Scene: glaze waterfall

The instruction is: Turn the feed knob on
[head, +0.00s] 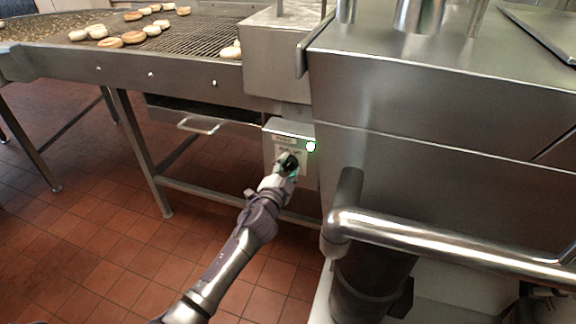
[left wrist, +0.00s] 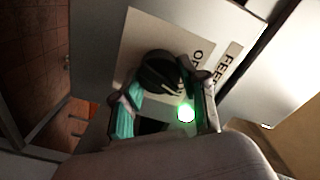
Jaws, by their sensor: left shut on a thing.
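The feed knob (left wrist: 160,72) is a round black knob on a pale label plate in the left wrist view. It also shows small and dark in the head view (head: 288,160), on a grey control box (head: 309,175). A "FEED" label (left wrist: 228,63) is beside it, and further lettering is partly hidden by a finger. A green lamp (head: 311,146) glows at the box's upper right; it also shows in the left wrist view (left wrist: 186,112). My left gripper (left wrist: 160,95) is shut on the knob, with one teal-padded finger on each side. My right gripper is not in view.
A steel conveyor (head: 190,80) with several round buns on its mesh stands at the left. A large steel machine (head: 430,130) with a thick rail (head: 450,238) fills the right. Tiled floor is open at lower left.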

